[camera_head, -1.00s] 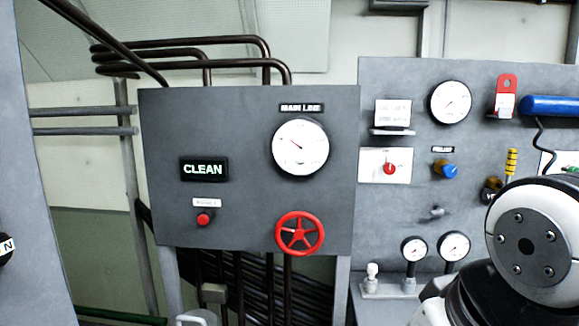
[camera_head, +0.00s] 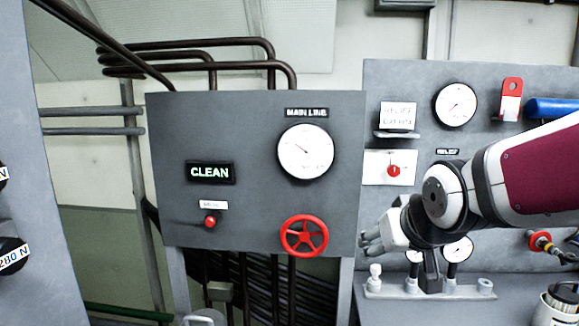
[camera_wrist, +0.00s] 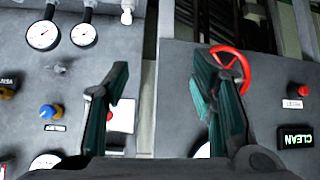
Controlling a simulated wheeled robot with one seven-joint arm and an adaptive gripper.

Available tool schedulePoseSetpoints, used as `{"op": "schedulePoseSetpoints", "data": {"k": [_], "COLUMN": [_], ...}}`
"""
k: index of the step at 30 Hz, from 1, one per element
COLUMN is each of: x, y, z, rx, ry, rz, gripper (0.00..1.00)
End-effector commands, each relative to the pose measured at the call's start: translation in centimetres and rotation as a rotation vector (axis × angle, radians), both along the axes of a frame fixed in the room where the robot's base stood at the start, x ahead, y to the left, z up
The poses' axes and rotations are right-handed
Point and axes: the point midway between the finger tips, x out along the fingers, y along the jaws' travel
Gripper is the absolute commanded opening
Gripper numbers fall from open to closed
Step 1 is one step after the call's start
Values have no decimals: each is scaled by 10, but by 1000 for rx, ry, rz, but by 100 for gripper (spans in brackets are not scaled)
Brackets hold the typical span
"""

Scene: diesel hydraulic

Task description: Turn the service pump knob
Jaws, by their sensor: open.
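A small red knob (camera_head: 393,171) sits on a white plate (camera_head: 376,178) on the right grey panel. A small red round control (camera_head: 210,221) sits under a white label on the middle panel. The labels are too blurred for me to tell which is the service pump knob. My gripper (camera_head: 372,240) is in front of the gap between the panels, below the white plate and right of the red handwheel (camera_head: 302,236). In the wrist view my gripper (camera_wrist: 160,72) is open and empty; its left finger partly hides the white plate (camera_wrist: 124,115). The red round control (camera_wrist: 304,90) shows at right there.
The middle panel also carries a MAIN LINE gauge (camera_head: 306,152) and a lit CLEAN sign (camera_head: 210,172). The right panel has a gauge (camera_head: 455,105) and a ledge with small fittings (camera_head: 375,273). A blue knob (camera_wrist: 46,112) shows in the wrist view. Pipes run behind the panels.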

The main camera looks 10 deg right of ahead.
Motion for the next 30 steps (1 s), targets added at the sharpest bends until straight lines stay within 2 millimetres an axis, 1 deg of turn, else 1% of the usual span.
{"op": "schedulePoseSetpoints", "data": {"k": [1,3,5,6,9,12,15,19,22,26,30], "x": [19,48,70,84,115,138,153,164,167,172,188], "y": [-14,-34,-51,-62,-91,-117,-138,-154,-160,-164,-167], "z": [4,12,18,22,29,34,37,38,38,40,39], "rx": [-13,-39,-63,-82,-130,-181,-227,-271,-289,-298,-297], "ry": [-41,-122,-192,-238,-353,-461,-556,-645,-683,-702,-701], "rz": [-17,-37,-51,-59,-74,-81,-79,-68,-64,-60,-59], "gripper": [51,51,51,51,51,51,51,51,51,51,51]}}
